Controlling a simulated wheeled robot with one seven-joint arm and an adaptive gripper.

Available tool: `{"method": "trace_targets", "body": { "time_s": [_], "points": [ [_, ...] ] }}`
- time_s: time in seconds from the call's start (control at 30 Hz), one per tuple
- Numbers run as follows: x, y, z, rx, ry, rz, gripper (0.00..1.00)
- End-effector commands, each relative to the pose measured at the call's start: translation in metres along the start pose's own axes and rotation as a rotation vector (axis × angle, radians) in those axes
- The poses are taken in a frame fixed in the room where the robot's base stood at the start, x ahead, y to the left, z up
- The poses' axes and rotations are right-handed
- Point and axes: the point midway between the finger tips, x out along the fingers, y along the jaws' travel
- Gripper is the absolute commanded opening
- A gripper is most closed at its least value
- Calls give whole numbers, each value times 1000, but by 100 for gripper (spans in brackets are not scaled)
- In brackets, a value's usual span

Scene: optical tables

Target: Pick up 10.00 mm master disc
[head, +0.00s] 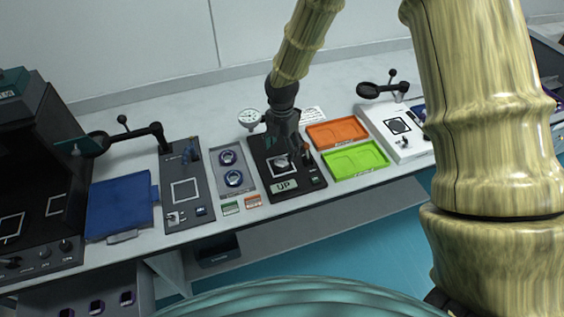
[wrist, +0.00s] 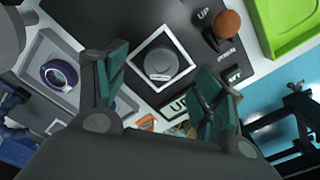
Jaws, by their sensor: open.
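A grey disc with a small pale label (wrist: 160,63) sits inside a white square outline on a black station (head: 263,182). The label is too small to read, so I cannot confirm it is the 10.00 mm master disc. My gripper (head: 287,150) is above this station, pointing down, with its fingers apart and nothing between them. In the wrist view the disc appears between the two green-padded fingers, beyond their tips. In the head view the disc (head: 281,163) shows partly under my gripper.
A grey tray (head: 245,187) with two ringed round pieces is left of the station. A dial gauge (head: 249,119) stands behind. An orange-knobbed lever (wrist: 228,24) rises beside the disc. Orange (head: 338,123) and green (head: 384,160) trays lie to the right.

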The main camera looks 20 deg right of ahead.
Motion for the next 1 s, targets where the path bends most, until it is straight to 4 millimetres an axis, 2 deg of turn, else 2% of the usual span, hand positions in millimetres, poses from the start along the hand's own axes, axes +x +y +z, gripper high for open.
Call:
{"method": "trace_targets", "body": {
  "time_s": [0.43, 0.6, 0.83, 0.87, 1.0],
  "points": [
    [42, -6, -5, 3, 1, -2, 69],
    [49, -6, -5, 2, 0, -2, 69],
    [50, -6, -5, 2, 0, -1, 69],
    [50, -6, -5, 2, 0, -1, 65],
    [50, -6, -5, 2, 0, -1, 40]
  ]
}}
